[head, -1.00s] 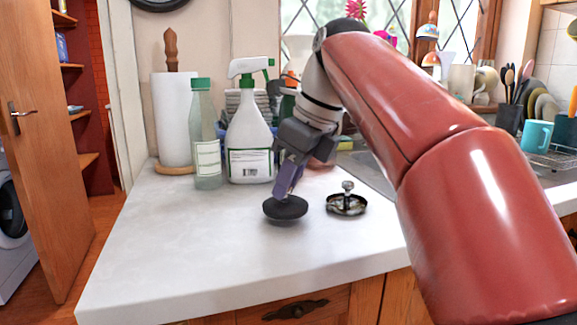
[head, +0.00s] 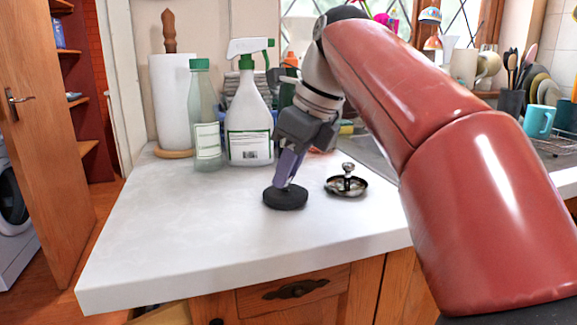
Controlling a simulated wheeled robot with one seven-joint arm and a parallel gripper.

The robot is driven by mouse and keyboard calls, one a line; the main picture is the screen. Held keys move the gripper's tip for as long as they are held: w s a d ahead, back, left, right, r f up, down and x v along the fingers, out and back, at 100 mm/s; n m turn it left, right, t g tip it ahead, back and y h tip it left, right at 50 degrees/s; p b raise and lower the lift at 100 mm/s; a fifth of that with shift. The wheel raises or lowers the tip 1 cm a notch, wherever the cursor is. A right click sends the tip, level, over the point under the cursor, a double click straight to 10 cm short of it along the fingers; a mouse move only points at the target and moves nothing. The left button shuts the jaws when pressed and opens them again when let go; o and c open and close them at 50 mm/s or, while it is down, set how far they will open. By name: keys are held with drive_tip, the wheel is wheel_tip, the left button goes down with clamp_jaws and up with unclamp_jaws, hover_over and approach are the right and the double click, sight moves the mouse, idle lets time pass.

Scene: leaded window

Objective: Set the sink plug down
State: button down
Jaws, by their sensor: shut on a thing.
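The sink plug, a round black disc (head: 285,199), is at the front middle of the white worktop in the head view. My gripper (head: 287,182) points down and is shut on the top of the plug. The plug looks level and is at or very close to the worktop surface; I cannot tell for sure whether it touches. The fingertips partly cover the plug's top.
A metal sink strainer (head: 346,185) with an upright knob lies just right of the plug. Behind stand a spray bottle (head: 249,120), a green-capped bottle (head: 205,125) and a paper towel roll (head: 172,100). The worktop (head: 160,235) is clear to the left and front.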

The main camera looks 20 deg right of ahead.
drive_tip(key=shift+f, duration=0.25)
drive_tip(key=c, duration=1.2)
unclamp_jaws()
drive_tip(key=shift+o, duration=0.2)
drive_tip(key=shift+r, duration=0.1)
